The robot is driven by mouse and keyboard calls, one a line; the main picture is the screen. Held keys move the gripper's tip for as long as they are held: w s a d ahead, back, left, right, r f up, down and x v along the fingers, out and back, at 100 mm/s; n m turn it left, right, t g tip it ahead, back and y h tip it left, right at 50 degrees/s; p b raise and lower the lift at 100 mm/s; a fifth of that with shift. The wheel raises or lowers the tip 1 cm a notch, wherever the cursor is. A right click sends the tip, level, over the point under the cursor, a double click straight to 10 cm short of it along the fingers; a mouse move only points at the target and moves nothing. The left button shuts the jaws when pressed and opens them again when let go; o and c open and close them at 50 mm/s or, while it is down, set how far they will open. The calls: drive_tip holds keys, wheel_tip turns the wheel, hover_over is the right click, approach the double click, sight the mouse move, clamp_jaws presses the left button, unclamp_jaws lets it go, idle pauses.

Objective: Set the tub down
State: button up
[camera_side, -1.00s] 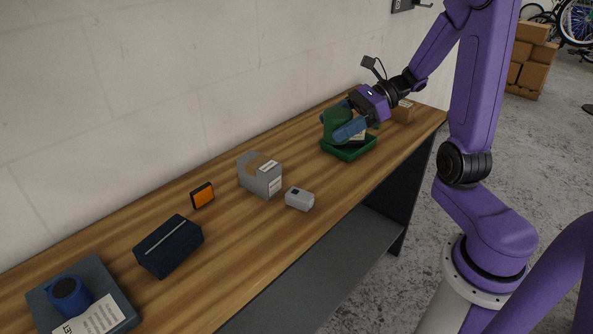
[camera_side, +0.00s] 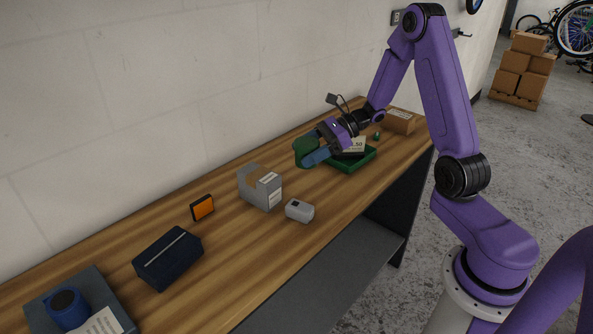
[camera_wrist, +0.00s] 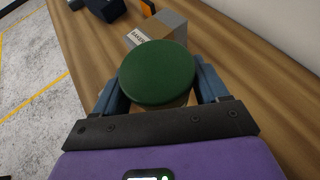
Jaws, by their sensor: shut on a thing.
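The tub (camera_side: 304,150) is round and green. My gripper (camera_side: 316,149) is shut on it, with one blue finger on each side.
Farther left are an orange-faced block (camera_side: 202,208), a navy case (camera_side: 168,260) and a blue tub (camera_side: 68,308) on a slate tray (camera_side: 40,318). A cardboard box (camera_side: 399,121) stands at the far end.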

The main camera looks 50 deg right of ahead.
drive_tip(key=w+f, duration=0.2)
drive_tip(key=f, duration=0.1)
drive_tip(key=w+f, duration=0.2)
drive_tip(key=shift+d, duration=0.25)
drive_tip(key=shift+w+f, duration=0.1)
drive_tip(key=shift+f, duration=1.55)
drive_tip(key=o, duration=1.2)
drive_tip(key=shift+f, duration=0.1)
